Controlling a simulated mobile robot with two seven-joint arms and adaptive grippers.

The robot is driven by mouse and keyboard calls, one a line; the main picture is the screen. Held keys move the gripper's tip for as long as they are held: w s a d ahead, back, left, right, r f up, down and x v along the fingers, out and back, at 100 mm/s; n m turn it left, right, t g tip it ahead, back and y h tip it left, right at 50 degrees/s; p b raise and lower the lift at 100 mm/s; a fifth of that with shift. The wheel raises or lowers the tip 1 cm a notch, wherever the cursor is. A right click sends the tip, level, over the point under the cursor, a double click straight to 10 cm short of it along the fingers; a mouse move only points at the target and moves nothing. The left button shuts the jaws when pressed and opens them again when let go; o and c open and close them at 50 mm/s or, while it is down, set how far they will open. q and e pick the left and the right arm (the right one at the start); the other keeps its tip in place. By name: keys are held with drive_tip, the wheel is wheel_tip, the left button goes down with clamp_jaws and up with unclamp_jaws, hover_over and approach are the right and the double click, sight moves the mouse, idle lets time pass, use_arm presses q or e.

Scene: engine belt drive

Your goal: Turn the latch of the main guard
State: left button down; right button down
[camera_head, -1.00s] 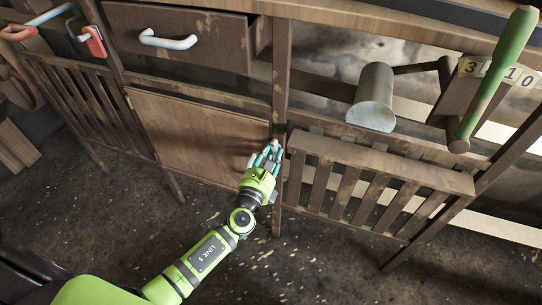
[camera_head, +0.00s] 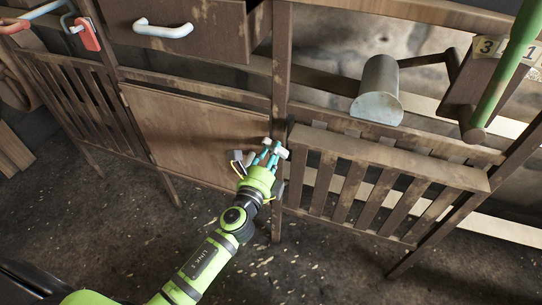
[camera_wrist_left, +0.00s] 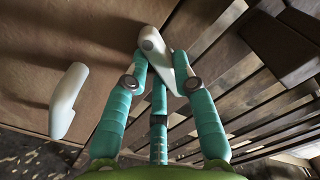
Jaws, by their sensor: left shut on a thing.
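The main guard (camera_head: 190,135) is a flat brown panel set in the wooden frame, and it looks closed. The latch (camera_wrist_left: 153,42) is a pale, tapered lever with a grey round pivot near the guard's right edge; it lies slanted in the left wrist view. My left gripper (camera_head: 270,153) has teal fingers and is shut on the latch, with fingers on both sides of it in the left wrist view (camera_wrist_left: 160,75). The fingers partly cover the latch in the head view. A white handle (camera_wrist_left: 66,100) stands on the panel to the left. My right gripper is out of view.
A slatted guard (camera_head: 385,180) sits right of the post, another slatted panel (camera_head: 80,105) at left. Above are a drawer with a white handle (camera_head: 162,29), a grey cylinder (camera_head: 377,95) and a green-handled lever (camera_head: 508,65). The floor in front is clear.

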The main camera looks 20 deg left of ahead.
use_arm(q)
drive_tip(key=shift+d+n+b, duration=0.15)
drive_tip(key=shift+n+b, duration=0.25)
drive_tip(key=shift+n, duration=2.2)
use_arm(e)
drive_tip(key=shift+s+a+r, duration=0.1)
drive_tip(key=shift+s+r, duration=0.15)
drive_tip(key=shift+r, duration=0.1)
use_arm(q)
drive_tip(key=shift+n, duration=0.3)
drive_tip(key=c, duration=1)
unclamp_jaws()
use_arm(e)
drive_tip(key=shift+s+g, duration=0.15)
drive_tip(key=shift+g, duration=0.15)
use_arm(q)
drive_tip(key=shift+s, duration=0.1)
